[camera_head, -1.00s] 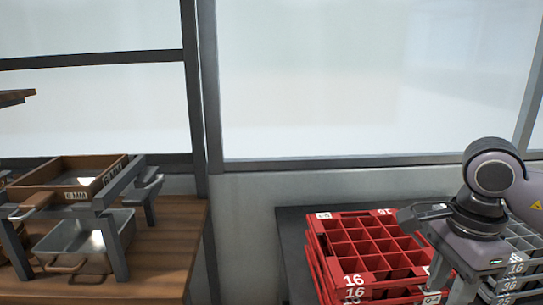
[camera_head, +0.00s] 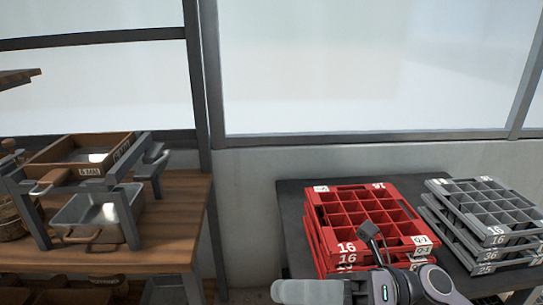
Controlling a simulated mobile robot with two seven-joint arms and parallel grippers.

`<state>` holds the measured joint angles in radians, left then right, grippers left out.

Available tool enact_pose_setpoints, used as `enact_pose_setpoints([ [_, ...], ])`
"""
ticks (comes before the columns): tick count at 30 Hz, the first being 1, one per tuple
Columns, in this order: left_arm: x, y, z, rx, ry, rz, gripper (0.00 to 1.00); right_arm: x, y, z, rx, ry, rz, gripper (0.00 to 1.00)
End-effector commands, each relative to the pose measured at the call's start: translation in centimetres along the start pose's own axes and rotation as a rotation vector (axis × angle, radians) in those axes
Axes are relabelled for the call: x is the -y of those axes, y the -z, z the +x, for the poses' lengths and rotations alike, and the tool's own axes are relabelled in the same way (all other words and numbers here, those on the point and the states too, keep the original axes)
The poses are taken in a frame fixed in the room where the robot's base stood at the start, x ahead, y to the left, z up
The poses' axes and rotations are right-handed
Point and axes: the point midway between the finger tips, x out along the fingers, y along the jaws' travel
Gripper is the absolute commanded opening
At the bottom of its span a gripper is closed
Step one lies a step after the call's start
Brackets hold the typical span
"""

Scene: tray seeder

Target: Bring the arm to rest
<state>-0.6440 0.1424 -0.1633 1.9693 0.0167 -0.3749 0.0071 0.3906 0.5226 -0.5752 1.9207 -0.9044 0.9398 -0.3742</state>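My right gripper (camera_head: 310,291) is at the bottom edge of the head view, in front of the red tray stack. It points to the left, and its wrist and arm run off to the lower right. A pale finger shows from the side, partly cut off by the frame edge, so I cannot tell whether it is open or shut. I see nothing held in it. A small dark part of my wrist sticks up in front of the red trays. My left gripper is not in view.
Red trays (camera_head: 331,262) marked 16 are stacked on a dark table (camera_head: 292,215), with grey trays (camera_head: 487,258) to their right. A wooden bench (camera_head: 178,225) at left holds a wooden sieve box (camera_head: 112,150) over a metal pan (camera_head: 70,217). A gap separates the tables.

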Motion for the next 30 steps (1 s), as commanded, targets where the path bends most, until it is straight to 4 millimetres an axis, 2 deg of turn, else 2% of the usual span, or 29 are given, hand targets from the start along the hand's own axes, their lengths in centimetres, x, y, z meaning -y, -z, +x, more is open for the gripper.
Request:
enact_pose_setpoints([
  [2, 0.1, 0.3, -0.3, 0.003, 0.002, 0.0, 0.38, 0.3, -1.3, -0.4, 0.195, -0.042, 0.163, 0.38],
  [6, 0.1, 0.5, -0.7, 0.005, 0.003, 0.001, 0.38, 2.4, -3.1, -3.1, 0.536, -0.092, 0.462, 0.38],
  [8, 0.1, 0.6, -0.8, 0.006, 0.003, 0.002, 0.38, 3.8, -3.3, -4.7, 0.682, -0.106, 0.595, 0.38],
  [11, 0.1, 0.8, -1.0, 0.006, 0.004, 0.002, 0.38, 6.7, -2.4, -8.0, 0.924, -0.12, 0.827, 0.38],
  [14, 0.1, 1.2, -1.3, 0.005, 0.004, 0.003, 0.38, 9.9, 0.1, -11.6, 1.166, -0.121, 1.06, 0.38],
  [16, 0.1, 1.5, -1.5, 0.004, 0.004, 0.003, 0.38, 12.0, 3.0, -14.1, 1.334, -0.118, 1.227, 0.38],
  [20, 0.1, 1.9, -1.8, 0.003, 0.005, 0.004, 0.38, 15.0, 10.0, -18.0, 1.633, -0.1, 1.523, 0.38],
  [21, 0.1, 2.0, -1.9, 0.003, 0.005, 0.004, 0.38, 15.5, 12.3, -18.9, 1.714, -0.092, 1.603, 0.38],
  [25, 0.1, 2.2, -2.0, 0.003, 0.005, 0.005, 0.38, 16.3, 18.6, -20.7, 1.92, -0.071, 1.805, 0.38],
  [27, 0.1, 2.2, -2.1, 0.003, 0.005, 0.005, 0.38, 16.3, 20.9, -21.2, 1.987, -0.062, 1.871, 0.38],
  [30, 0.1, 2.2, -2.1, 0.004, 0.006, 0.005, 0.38, 16.3, 22.6, -21.5, 2.04, -0.056, 1.923, 0.38],
])
